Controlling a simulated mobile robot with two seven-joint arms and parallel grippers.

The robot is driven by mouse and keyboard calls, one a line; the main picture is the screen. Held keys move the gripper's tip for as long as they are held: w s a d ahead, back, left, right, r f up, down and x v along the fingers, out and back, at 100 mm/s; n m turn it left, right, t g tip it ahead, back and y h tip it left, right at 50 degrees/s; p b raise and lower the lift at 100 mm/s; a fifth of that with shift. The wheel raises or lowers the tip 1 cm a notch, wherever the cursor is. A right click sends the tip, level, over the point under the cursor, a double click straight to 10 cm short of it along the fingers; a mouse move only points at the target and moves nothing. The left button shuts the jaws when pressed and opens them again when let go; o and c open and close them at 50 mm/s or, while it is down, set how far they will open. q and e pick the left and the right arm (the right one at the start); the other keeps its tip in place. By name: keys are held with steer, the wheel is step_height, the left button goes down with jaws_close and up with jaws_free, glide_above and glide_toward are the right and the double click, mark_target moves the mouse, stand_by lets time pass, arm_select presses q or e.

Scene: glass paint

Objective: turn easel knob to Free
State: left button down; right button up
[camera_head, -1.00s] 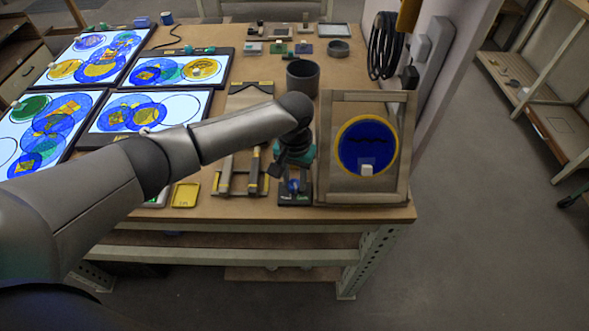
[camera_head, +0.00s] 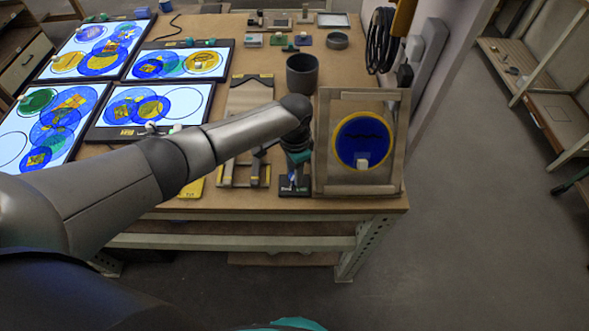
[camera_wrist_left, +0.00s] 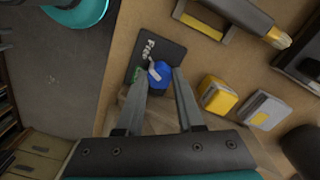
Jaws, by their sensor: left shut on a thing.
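The blue easel knob (camera_wrist_left: 160,75) sits on a small dark plate (camera_wrist_left: 158,52) in the left wrist view. The plate bears the white word Free and a green label beside the knob. A pale pointer mark on the knob appears to lie toward the word Free. My left gripper (camera_wrist_left: 163,74) is shut on the knob, one finger on each side. In the head view the left gripper (camera_head: 296,177) reaches down to the plate (camera_head: 290,190) at the table's front edge, and the arm hides most of the knob. My right gripper is not in view.
The wooden easel frame (camera_head: 321,185) with a blue and yellow disc (camera_head: 364,139) stands just right of the gripper. A dark cup (camera_head: 302,74) is behind it. Lit panels (camera_head: 190,102) fill the table's left. Yellow and grey blocks (camera_wrist_left: 217,96) lie near the knob.

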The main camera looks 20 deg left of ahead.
arm_select(q)
steer(key=shift+m, duration=0.4)
steer(key=c, duration=0.5)
jaws_free()
steer(key=shift+r, duration=0.1)
step_height(320, 180, up, 15)
steer(key=shift+r+p, duration=0.1)
steer(key=shift+p, duration=1)
steer(key=shift+d, duration=0.1)
